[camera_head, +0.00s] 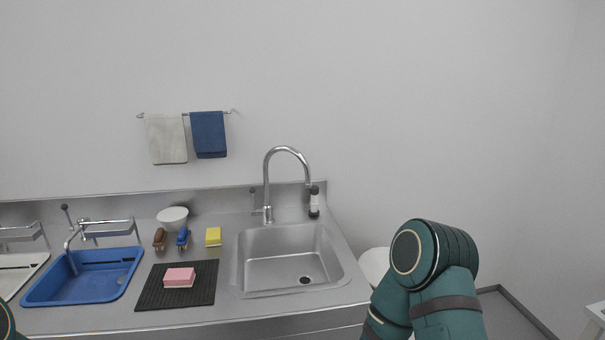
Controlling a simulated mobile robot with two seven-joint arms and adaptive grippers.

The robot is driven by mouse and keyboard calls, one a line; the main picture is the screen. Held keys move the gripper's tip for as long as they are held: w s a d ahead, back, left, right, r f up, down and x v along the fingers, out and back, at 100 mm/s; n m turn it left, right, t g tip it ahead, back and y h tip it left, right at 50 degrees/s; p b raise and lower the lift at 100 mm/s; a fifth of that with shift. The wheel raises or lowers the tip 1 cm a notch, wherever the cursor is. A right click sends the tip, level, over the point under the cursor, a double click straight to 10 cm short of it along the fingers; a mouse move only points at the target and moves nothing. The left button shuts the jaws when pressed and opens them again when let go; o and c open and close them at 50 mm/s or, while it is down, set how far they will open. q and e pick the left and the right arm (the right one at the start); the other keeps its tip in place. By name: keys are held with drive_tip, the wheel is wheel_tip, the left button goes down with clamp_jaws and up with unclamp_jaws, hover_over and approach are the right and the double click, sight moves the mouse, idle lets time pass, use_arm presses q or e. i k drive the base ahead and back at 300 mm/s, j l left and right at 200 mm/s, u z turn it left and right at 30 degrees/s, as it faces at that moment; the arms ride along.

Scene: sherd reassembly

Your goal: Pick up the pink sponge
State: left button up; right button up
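The pink sponge (179,277) lies on a dark ribbed mat (151,297) on the steel counter, left of the steel sink. It is a small block, pink on top with a paler lower part. Nothing touches it from above. Neither of my grippers shows in the head view. A teal link of my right arm is at the lower right, and a small piece of my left arm is at the bottom left edge.
A yellow sponge (213,237), a blue brush (183,238), a brown brush (159,239) and a white bowl (172,218) stand behind the mat. A blue basin (75,287) is to the left. The steel sink (286,258) with a tall faucet (267,190) is to the right.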

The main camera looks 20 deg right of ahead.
sight(176, 277)
drive_tip(key=j+u, duration=0.15)
drive_tip(key=j, duration=0.65)
drive_tip(key=i+j+u, duration=0.15)
drive_tip(key=j, duration=0.6)
drive_tip(key=i+l, duration=0.1)
drive_tip(key=l, duration=0.35)
drive_tip(key=i+l, duration=0.1)
drive_tip(key=l, duration=0.3)
drive_tip(key=i+l, duration=0.1)
drive_tip(key=l, duration=0.35)
drive_tip(key=l+u, duration=0.7)
drive_tip(key=i+j, duration=0.05)
